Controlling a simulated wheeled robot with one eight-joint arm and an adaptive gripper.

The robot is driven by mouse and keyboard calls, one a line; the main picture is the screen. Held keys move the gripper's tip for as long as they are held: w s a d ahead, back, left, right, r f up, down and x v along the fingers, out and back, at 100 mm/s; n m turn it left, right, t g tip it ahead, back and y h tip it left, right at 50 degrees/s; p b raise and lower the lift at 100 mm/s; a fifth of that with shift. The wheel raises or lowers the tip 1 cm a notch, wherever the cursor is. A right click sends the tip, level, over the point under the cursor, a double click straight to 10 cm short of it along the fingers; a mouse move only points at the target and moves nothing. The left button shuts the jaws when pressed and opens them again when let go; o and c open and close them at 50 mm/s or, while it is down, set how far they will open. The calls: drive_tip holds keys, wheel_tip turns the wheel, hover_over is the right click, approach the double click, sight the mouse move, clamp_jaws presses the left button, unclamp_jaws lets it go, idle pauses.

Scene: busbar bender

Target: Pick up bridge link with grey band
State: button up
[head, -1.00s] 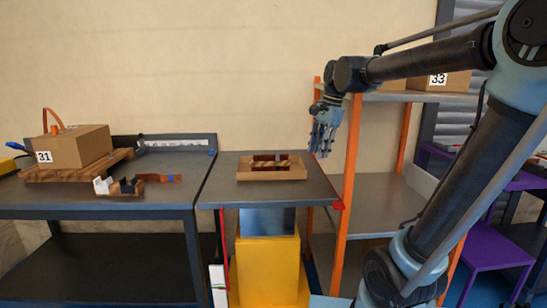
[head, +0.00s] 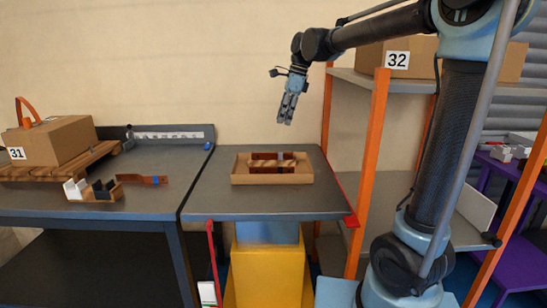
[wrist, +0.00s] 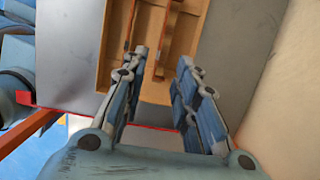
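A shallow cardboard tray (head: 240,178) sits on the grey table. In it lie long copper-brown bars; the rear one (head: 262,156) seems to carry a small grey band near its middle, though the detail is small. In the wrist view, two thin bars (wrist: 164,40) lie lengthwise in the tray (wrist: 187,50); no band can be made out there. My gripper (head: 285,122) hangs above the tray, apart from it, pointing down. In the wrist view my gripper (wrist: 163,58) has its two fingers spread with nothing between them.
On the left table (head: 100,225) are a white, black and brown holder (head: 103,189), a brown strip with a blue mark (head: 143,179) and a box marked 31 (head: 60,140). An orange-post shelf (head: 370,165) stands right of the tray table (head: 215,205). A wall is close behind.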

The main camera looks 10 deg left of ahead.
hover_over(272, 155)
drive_tip(key=d, duration=0.2)
drive_tip(key=f, duration=0.9)
drive_tip(key=shift+w+d, duration=0.15)
drive_tip(key=shift+w, duration=0.15)
drive_tip(key=shift+x, duration=2.65)
drive_tip(key=shift+w, duration=0.15)
drive_tip(key=shift+r, duration=0.1)
clamp_jaws()
